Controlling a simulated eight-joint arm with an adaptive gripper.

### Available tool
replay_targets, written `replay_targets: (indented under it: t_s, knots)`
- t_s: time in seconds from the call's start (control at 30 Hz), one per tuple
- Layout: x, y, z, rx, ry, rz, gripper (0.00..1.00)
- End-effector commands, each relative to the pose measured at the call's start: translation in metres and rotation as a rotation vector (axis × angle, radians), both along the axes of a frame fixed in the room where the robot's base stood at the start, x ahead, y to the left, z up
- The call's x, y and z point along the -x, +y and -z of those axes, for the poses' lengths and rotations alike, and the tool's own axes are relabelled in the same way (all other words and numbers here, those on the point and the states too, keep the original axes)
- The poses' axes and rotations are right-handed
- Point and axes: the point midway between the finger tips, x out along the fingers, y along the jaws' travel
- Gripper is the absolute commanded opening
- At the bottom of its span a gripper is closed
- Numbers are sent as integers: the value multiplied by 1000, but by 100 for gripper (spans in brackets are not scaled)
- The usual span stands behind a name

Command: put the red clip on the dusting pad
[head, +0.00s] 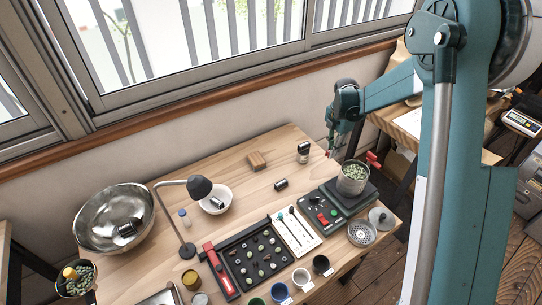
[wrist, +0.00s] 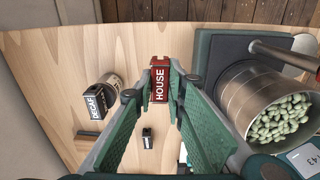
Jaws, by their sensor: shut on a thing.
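The red clip (wrist: 160,84), lettered HOUSE, is between the fingertips of my gripper (wrist: 159,92) in the wrist view. My gripper is shut on it and holds it above the table. A small brown block (head: 257,160) lies flat on the back middle of the table, left of my gripper. It may be the dusting pad, but I cannot tell for sure.
A black DECAF clip (wrist: 97,104) sits by a small jar (wrist: 114,84). A black object (head: 281,184) lies mid-table. A metal canister of green beans (head: 352,178) stands on a dark scale, right. A lamp (head: 199,187) and bowls stand left. Wood around the brown block is clear.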

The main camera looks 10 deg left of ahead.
Motion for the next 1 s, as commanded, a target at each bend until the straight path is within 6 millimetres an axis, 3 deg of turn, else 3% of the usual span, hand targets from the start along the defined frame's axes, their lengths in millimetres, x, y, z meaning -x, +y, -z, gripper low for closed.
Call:
replay_targets:
  t_s: [0.6,0.87,1.0]
  knots:
    - [0,0,-89,0,0,0,8]
    - [-5,48,-86,0,0,-7,8]
    - [-6,82,-86,0,0,-12,8]
